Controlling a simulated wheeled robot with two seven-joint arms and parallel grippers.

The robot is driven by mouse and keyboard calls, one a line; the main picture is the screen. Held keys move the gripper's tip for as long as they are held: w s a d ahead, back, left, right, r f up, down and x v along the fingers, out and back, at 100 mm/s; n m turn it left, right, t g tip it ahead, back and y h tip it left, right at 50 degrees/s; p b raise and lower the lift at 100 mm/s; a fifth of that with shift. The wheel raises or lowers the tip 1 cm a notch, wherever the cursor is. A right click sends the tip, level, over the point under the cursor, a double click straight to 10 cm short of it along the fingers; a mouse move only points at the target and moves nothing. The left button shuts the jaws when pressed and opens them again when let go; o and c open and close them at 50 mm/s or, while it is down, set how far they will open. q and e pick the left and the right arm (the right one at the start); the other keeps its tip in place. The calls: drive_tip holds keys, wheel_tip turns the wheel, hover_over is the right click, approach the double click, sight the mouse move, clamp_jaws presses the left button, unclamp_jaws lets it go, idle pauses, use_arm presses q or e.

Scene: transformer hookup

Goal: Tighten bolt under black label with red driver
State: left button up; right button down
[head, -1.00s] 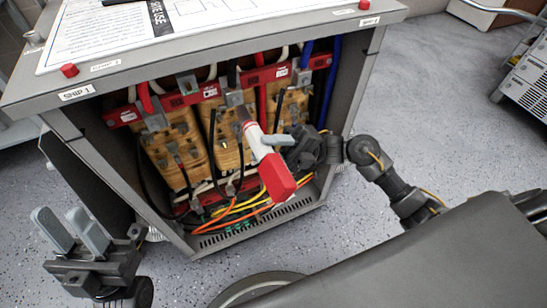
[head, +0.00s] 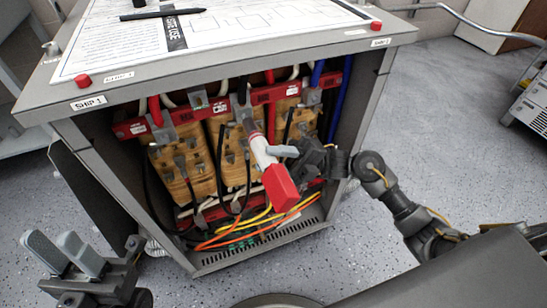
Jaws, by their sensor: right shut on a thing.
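The red driver (head: 280,187), with a red handle end and a pale body, is held by my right gripper (head: 283,151) in front of the open transformer cabinet. Its handle points down and toward me. Its shaft points up at the middle metal bracket (head: 241,108) on the red bar (head: 262,97); I cannot tell whether the tip touches a bolt. Small labels sit along the red bar, too small to read; I cannot tell which is the black label. My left gripper (head: 66,254) is open and empty at the lower left, outside the cabinet.
Tan coil blocks (head: 183,160), a blue cable (head: 320,75) and orange and yellow cables (head: 240,232) fill the cabinet. Its grey side posts and top (head: 230,72) frame the opening. A paper sheet and a black pen (head: 162,13) lie on top.

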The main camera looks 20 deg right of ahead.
drive_tip(key=shift+w+b, duration=0.6)
drive_tip(key=shift+w, duration=0.25)
idle(0.7)
drive_tip(key=shift+w+b, duration=0.45)
drive_tip(key=shift+b, duration=0.2)
idle(2.2)
drive_tip(key=shift+r, duration=0.1)
idle(0.3)
drive_tip(key=shift+s+d+p, duration=0.1)
drive_tip(key=shift+s+p, duration=0.65)
drive_tip(key=shift+s, duration=1.45)
